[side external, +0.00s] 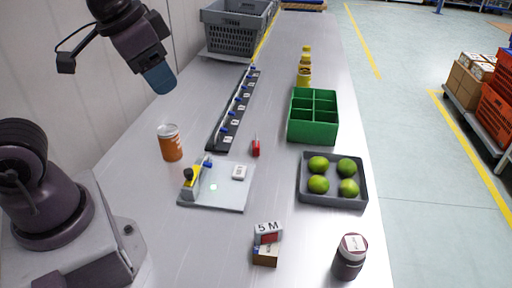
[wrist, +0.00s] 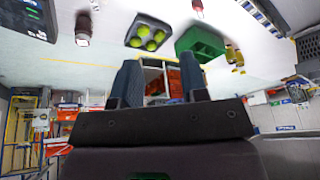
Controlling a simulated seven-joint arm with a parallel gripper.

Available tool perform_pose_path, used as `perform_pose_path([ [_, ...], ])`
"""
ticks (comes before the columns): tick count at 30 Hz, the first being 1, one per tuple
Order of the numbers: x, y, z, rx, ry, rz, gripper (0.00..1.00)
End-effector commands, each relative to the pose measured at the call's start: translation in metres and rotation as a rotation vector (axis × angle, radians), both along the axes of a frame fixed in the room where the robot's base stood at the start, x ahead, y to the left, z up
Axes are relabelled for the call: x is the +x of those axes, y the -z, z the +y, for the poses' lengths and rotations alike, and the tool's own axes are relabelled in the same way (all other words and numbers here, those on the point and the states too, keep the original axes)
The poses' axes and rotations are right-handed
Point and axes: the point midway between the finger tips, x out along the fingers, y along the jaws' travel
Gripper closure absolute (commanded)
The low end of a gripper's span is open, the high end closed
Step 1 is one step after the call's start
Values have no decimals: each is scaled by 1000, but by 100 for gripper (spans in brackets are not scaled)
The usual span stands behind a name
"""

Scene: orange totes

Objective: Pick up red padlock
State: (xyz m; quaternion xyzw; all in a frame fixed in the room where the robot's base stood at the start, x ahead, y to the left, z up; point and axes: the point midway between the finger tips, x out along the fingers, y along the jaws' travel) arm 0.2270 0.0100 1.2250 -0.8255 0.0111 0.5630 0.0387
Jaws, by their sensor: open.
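The red padlock (side external: 256,148) lies on the metal table, between the black rail and the green compartment box. In the wrist view a small red item at the top edge (wrist: 198,6) looks like the padlock, partly cut off. My gripper (side external: 159,79) hangs high above the table at the upper left, well away from the padlock. In the wrist view its two fingers (wrist: 161,80) stand apart with nothing between them.
A green divided box (side external: 313,128), a grey tray (side external: 333,201) with several limes and a yellow bottle (side external: 304,68) stand right of the padlock. A black rail (side external: 221,128), an orange can (side external: 170,143) and a white board (side external: 228,202) are left and front. A dark jar (side external: 349,258) stands front right.

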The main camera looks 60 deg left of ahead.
Motion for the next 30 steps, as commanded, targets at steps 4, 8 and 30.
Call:
perform_pose_path([
  [4,37,25,11,89,74,148,60],
  [8,67,53,21,194,140,266,60],
  [30,192,235,75,1182,704,885,60],
])
